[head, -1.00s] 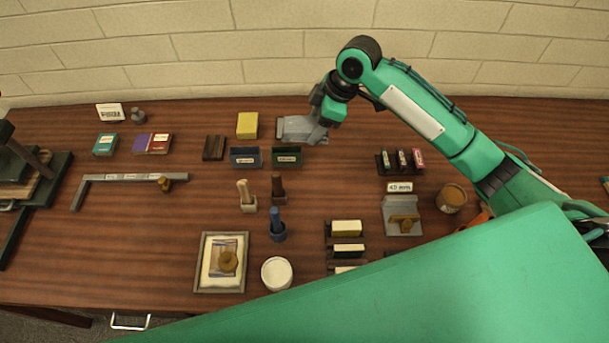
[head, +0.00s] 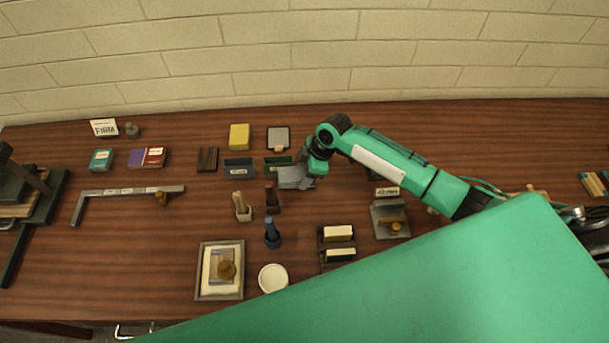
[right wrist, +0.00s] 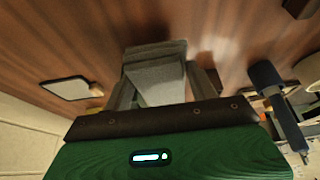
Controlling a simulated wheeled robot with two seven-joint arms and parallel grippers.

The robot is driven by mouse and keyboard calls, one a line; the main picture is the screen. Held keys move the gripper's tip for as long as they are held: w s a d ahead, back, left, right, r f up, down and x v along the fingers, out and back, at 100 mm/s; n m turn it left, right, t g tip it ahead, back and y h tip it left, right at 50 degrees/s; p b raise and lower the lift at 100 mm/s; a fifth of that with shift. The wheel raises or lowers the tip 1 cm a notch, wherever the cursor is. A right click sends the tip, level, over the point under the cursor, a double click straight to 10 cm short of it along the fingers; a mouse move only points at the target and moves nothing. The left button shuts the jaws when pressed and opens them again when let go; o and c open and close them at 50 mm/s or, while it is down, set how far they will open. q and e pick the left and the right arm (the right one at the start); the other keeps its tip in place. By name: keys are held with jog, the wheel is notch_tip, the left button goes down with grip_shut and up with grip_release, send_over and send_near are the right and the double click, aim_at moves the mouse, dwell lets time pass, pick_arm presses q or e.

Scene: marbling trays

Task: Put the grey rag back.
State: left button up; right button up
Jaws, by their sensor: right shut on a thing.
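The grey rag (head: 291,178) is a flat, folded grey piece held in my right gripper (head: 311,170). My right gripper is shut on it and holds it over the middle of the table. In the right wrist view the rag (right wrist: 155,72) sits between the fingers (right wrist: 160,98). In the head view it lies just in front of the green labelled box (head: 277,162), partly overlapping it. I cannot tell its exact height above the table. A blue labelled box (head: 238,168) stands left of the green one. My left gripper is not in view.
Behind the boxes are a yellow block (head: 239,136) and a dark-rimmed grey pad (head: 278,138).

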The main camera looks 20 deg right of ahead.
notch_tip(320, 180, down, 2)
jog(key=shift+f+p, duration=0.2)
jog(key=shift+p, duration=0.1)
jog(key=shift+f, duration=0.4)
jog(key=shift+f, duration=0.15)
jog(key=o, duration=0.9)
jog(key=shift+o, duration=0.2)
jog(key=b+v, duration=0.3)
jog(key=v, duration=0.9)
